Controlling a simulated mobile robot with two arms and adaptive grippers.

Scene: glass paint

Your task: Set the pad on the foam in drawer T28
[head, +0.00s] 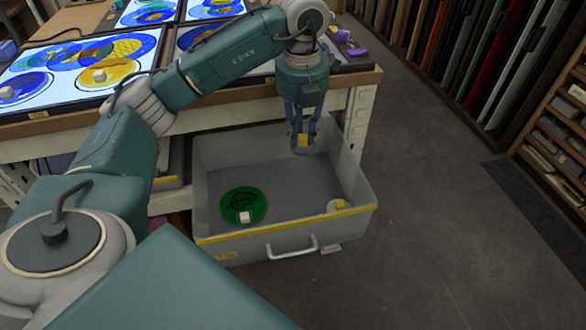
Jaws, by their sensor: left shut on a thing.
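My left gripper (302,143) points straight down over the back right part of the open drawer (285,242). It is shut on a small pad (303,140), of which a yellow part shows between the fingers; its underside is hard to make out. The grey foam (295,180) lines the drawer floor below. I cannot tell whether the pad touches the foam. A yellow label (228,256) is on the drawer front, too small to read. My right gripper is not in view.
The foam between is bare. The table (60,126) with bright painted panels stands behind; a rack (480,60) is at right.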

